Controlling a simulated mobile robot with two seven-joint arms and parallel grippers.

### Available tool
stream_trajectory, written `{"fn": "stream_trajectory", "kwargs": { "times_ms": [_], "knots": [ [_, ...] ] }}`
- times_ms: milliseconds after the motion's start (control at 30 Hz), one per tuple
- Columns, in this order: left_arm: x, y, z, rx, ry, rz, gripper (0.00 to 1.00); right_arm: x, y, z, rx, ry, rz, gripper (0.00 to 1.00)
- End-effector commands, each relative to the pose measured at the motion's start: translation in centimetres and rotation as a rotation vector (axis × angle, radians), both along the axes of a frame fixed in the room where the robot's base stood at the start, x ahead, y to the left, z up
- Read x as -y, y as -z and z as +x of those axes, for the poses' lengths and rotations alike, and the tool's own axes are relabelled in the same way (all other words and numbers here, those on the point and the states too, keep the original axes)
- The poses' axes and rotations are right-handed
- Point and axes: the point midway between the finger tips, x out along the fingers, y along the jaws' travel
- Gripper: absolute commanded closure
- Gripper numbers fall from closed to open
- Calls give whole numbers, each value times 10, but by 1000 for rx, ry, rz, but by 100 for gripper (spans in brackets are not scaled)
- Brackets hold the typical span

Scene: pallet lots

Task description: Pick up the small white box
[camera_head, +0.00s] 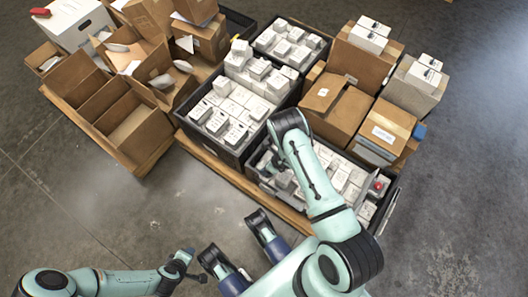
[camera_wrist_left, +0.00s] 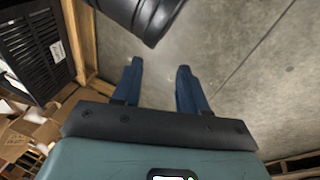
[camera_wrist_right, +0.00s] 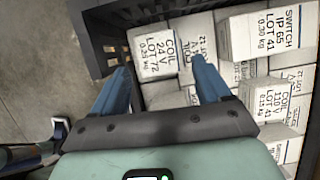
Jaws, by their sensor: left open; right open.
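Several small white boxes with black print fill the near dark crate (camera_head: 250,172). In the right wrist view, my right gripper (camera_wrist_right: 162,75) is open and empty above this crate. A white box marked COIL 24 V LOT 72 (camera_wrist_right: 152,52) shows between its fingers, beside another white box (camera_wrist_right: 190,32). A larger-looking box marked SWITCH IP 65 LOT 41 (camera_wrist_right: 270,32) lies to the right. In the head view my right arm partly hides the crate. My left gripper (camera_wrist_left: 159,72) is open and empty over bare floor.
A second dark crate of white boxes (camera_head: 212,135) stands behind, with another farther back. Cardboard boxes (camera_head: 383,130) are stacked at right. A red round item (camera_head: 378,186) lies at the near crate's right end. Floor at left is clear.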

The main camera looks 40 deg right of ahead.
Motion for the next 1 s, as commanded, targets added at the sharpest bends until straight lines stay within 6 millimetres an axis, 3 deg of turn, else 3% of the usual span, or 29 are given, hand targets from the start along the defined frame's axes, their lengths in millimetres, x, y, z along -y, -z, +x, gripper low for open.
{"fn": "stream_trajectory", "kwargs": {
  "times_ms": [33, 267, 600, 900, 933, 1000],
  "knots": [
    [-2, 5, 5, 11, -5, 6, 57, -1, 9, 2, -1, 0, 1, 23],
    [-7, 12, 9, 20, -13, 15, 57, -3, 22, 8, 0, -1, 1, 23],
    [-13, 48, -28, -105, -19, 11, 57, -9, 61, 23, -1, -2, 1, 23],
    [-14, 49, -32, -120, -20, 10, 57, -9, 63, 25, 0, -1, 1, 23],
    [-14, 49, -32, -119, -20, 10, 57, -9, 63, 25, 0, -1, 1, 30],
    [-14, 49, -32, -119, -20, 10, 57, -9, 63, 25, 0, -1, 1, 53]
  ]
}}
